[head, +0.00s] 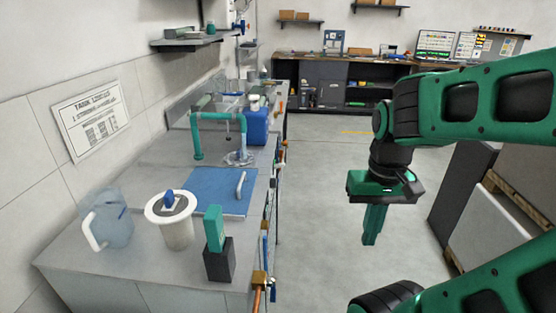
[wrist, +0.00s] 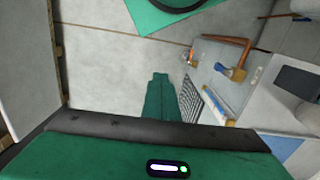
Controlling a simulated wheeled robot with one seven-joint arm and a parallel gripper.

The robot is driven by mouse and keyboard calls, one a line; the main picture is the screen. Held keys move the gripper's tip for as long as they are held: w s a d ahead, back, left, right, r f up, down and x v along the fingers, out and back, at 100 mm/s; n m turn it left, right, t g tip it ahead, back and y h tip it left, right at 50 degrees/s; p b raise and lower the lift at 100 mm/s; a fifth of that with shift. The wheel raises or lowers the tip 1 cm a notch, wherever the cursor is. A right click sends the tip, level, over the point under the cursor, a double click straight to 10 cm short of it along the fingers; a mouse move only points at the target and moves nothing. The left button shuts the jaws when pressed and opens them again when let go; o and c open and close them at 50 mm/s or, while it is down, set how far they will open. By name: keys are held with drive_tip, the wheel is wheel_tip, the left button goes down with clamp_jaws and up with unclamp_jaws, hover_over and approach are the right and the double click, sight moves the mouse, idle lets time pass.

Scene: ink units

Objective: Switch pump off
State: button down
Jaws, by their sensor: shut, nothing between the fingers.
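My gripper (head: 373,240) hangs pointing down over the floor, right of the bench. It is shut and empty, with its green fingers together; they also show in the wrist view (wrist: 160,90). A dark box with an upright green lever (head: 214,229) stands near the bench's front edge, well left of my gripper and apart from it. It looks like a switch, but I see no label to confirm that it is the pump's. A green bent pipe (head: 217,117) stands farther back on the bench, over a clear glass vessel (head: 239,157).
Pipes and fittings (wrist: 232,73) line the bench's side. The floor below my gripper is clear.

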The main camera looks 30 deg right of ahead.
drive_tip(key=w+d+r+h, duration=0.1)
drive_tip(key=w+d+r, duration=0.35)
drive_tip(key=w, duration=0.55)
drive_tip(key=t+h, duration=0.2)
drive_tip(key=h, duration=0.1)
hover_over(280, 164)
drive_tip(key=s+a, duration=0.2)
drive_tip(key=a, duration=0.2)
wheel_tip(280, 164, down, 9)
drive_tip(key=shift+d+r+m, duration=0.1)
drive_tip(key=shift+d+m, duration=0.1)
drive_tip(key=shift+m, duration=0.1)
drive_tip(key=x, duration=1)
drive_tip(key=shift+w+a, duration=0.1)
drive_tip(key=shift+a, duration=0.1)
drive_tip(key=shift+a, duration=0.1)
